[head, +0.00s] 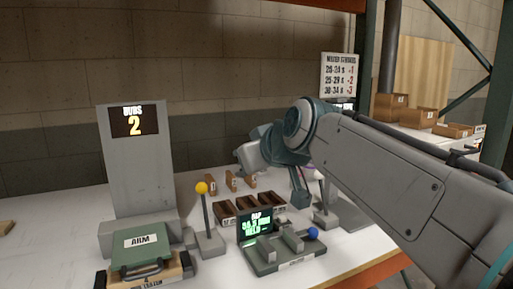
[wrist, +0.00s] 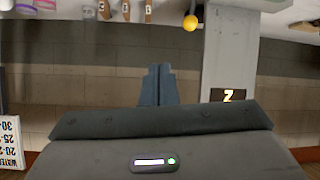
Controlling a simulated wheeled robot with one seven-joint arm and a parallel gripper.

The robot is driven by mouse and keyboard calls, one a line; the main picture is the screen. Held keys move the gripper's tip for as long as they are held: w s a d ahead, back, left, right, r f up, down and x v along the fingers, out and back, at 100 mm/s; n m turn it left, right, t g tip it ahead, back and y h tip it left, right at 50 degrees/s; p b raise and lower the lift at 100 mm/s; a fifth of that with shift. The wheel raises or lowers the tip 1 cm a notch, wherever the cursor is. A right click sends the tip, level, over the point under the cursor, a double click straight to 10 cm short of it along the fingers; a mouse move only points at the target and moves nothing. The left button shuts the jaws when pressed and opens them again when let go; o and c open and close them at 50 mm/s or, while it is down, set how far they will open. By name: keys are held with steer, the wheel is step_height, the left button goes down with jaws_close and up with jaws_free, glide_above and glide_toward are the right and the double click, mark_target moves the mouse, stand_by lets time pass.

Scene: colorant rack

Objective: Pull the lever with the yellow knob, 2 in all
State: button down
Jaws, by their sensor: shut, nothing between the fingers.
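The lever with the yellow knob (head: 202,188) stands upright on the table, just right of the tall grey display column (head: 132,175). The column's screen (head: 134,121) shows a yellow 2. In the wrist view, which looks upside down, the yellow knob (wrist: 190,22) is near the top edge, and the screen (wrist: 228,95) is at right. My gripper (wrist: 160,70) is shut and empty, with its fingers apart from the knob. In the head view my arm reaches in from the right, and I cannot make out the fingertips there.
A green box labelled ARM (head: 140,252) sits in front of the column. A blue knob (head: 313,232) and a small green screen (head: 255,226) are right of the yellow lever. Brown bins (head: 228,204) lie behind. A wall sign (head: 340,76) hangs at the back.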

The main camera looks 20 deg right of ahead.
steer(key=d+r, duration=0.1)
steer(key=s+d+r, duration=0.1)
steer(key=shift+d, duration=0.4)
steer(key=shift+p, duration=0.4)
stand_by(1.6)
steer(key=s+a+f+m+g+h+p, duration=0.1)
steer(key=s+f+m+g+p, duration=0.3)
steer(key=s+f+g+p, duration=0.5)
steer(key=s+f+h+p, duration=0.1)
steer(key=s+f+p, duration=0.4)
steer(key=s+f, duration=0.2)
steer(key=shift+s+a+f+m+h, duration=0.3)
steer(key=shift+s+a+h, duration=0.1)
steer(key=shift+s, duration=0.1)
